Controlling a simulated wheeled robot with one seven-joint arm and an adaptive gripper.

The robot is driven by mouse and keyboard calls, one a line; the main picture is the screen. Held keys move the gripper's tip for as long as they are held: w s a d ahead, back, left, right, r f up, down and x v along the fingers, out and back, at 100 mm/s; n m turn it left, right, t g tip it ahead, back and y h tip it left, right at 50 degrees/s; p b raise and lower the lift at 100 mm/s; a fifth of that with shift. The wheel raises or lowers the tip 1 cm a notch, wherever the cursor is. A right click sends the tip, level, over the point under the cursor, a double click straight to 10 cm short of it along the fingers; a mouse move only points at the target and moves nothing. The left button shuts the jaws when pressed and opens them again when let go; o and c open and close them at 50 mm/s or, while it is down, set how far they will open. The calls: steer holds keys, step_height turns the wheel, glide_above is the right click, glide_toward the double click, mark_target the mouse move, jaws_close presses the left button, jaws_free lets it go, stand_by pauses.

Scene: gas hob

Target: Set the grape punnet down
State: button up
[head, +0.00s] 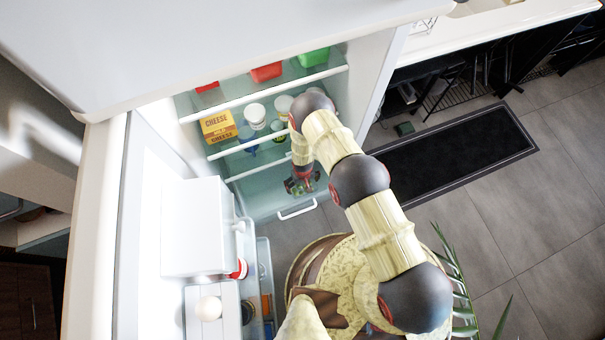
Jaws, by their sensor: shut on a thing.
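My gripper (301,178) reaches into the lower part of the open fridge, pointing down. It is shut on a small dark, greenish thing at its fingertips, which I take to be the grape punnet (293,187). The punnet is small in the head view and partly covered by the gripper. It shows just above the lowest fridge level (265,198), near its front right. I cannot tell whether the punnet touches the surface under it.
A yellow cheese box (217,126) and white tubs (255,113) stand on the shelf above, left of my arm. Red (266,72) and green (314,57) containers sit on the top shelf. The open fridge door (150,220) with its bins is at the left.

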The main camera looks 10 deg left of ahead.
mark_target(303, 184)
steer(key=shift+f, duration=0.95)
steer(key=shift+f, duration=0.2)
steer(key=o, duration=1.2)
steer(key=shift+r, duration=0.15)
step_height(303, 184, up, 12)
steer(key=p, duration=0.4)
steer(key=shift+d+r, duration=0.1)
